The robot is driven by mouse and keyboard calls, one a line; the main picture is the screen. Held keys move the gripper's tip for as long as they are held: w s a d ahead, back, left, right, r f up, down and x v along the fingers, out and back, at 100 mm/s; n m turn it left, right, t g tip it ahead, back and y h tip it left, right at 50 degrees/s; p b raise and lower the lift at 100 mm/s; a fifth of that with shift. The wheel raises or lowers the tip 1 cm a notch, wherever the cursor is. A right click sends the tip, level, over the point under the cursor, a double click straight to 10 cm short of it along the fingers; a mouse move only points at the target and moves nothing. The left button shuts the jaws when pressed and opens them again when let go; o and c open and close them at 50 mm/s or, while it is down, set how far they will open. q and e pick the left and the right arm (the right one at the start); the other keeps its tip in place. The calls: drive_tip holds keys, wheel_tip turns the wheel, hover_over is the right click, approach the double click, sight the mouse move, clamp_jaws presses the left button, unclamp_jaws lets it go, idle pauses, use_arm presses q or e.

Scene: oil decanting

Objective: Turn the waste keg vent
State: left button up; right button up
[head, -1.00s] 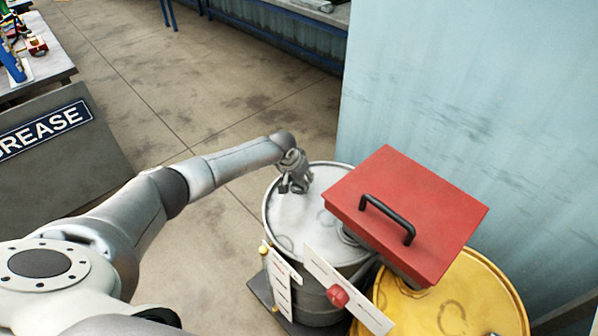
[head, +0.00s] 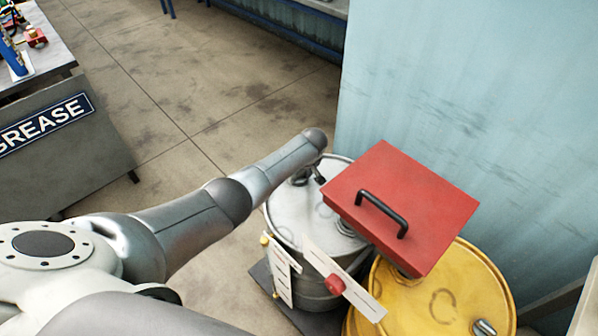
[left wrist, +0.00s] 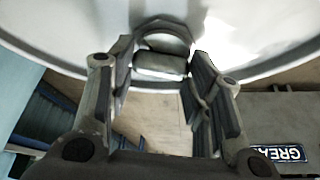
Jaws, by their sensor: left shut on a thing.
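The waste keg is the pale grey steel drum (head: 290,222) right of centre in the head view, with a white label and a valve strip at its front. My left gripper (left wrist: 160,62) is low at the far part of the lid, mostly hidden behind my arm in the head view. In the left wrist view its two fingers stand either side of a small rounded metal vent (left wrist: 160,66) on the keg's pale top (left wrist: 270,45), shut on it. The vent is hidden in the head view. My right gripper is not in view.
A red box (head: 405,205) with a black handle overhangs the keg's right side. A yellow drum (head: 425,300) stands at the front right. A pale blue wall (head: 470,90) rises behind. A grease sign (head: 45,125) hangs at left. The middle floor is clear.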

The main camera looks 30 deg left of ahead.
use_arm(q)
drive_tip(key=shift+f+n+g+y+b, duration=0.1)
drive_tip(key=shift+n+g+y+b, duration=0.25)
drive_tip(key=shift+n+b, duration=0.55)
drive_tip(key=shift+n+g, duration=0.25)
drive_tip(key=shift+n, duration=0.65)
drive_tip(key=shift+r+b, duration=0.2)
drive_tip(key=shift+b, duration=0.15)
drive_tip(key=shift+w, duration=0.1)
drive_tip(key=o, duration=1)
drive_tip(key=v, duration=1.2)
drive_tip(key=shift+d, duration=0.1)
